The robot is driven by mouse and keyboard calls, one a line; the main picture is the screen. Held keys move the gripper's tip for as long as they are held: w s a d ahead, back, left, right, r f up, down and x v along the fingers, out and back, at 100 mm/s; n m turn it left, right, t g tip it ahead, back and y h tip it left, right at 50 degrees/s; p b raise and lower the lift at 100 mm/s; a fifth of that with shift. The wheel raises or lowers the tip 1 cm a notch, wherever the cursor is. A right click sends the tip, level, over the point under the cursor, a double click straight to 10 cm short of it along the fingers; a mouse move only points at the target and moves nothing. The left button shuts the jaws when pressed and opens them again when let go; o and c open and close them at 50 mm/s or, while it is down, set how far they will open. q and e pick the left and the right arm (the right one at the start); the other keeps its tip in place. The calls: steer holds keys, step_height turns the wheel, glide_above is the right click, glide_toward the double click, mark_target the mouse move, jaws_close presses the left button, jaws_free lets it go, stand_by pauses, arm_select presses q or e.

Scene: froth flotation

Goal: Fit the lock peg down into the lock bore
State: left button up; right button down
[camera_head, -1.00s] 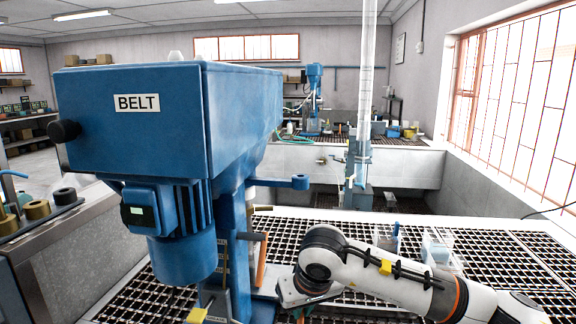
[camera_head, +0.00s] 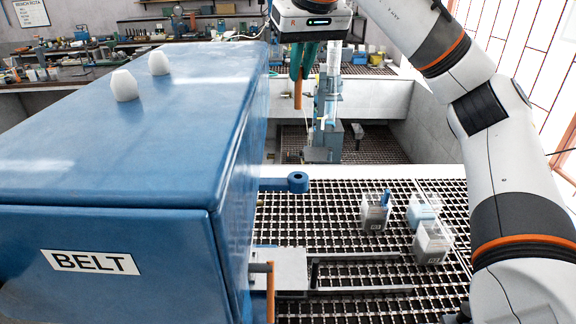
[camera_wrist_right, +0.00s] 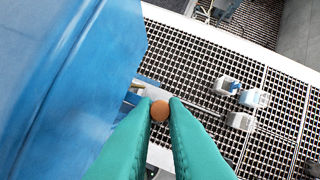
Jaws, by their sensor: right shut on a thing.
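My right gripper (camera_head: 302,66) is shut on the lock peg (camera_head: 298,94), an orange-brown rod that hangs roughly upright below its teal fingers. In the right wrist view the peg's round end (camera_wrist_right: 160,111) shows between the two fingertips (camera_wrist_right: 160,104). The lock bore appears to be the dark hole in the round eye of a blue lug (camera_head: 297,181), which sticks out to the right from the blue machine. In the head view the peg is well above the lug and apart from it. The lug is mostly hidden behind the peg and fingers in the wrist view. My left gripper is out of view.
The big blue BELT housing (camera_head: 120,150) fills the left side. A grey plate with rails (camera_head: 285,268) and an orange-brown rod (camera_head: 270,292) stand below the lug. A clear column stands behind.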

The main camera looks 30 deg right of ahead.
steer(key=shift+w+f, duration=0.1)
steer(key=shift+f, duration=0.1)
steer(key=f, duration=1.6)
steer(key=shift+s, duration=0.3)
steer(key=shift+f, duration=0.45)
steer(key=c, duration=1.5)
jaws_free()
steer(key=shift+w, duration=0.1)
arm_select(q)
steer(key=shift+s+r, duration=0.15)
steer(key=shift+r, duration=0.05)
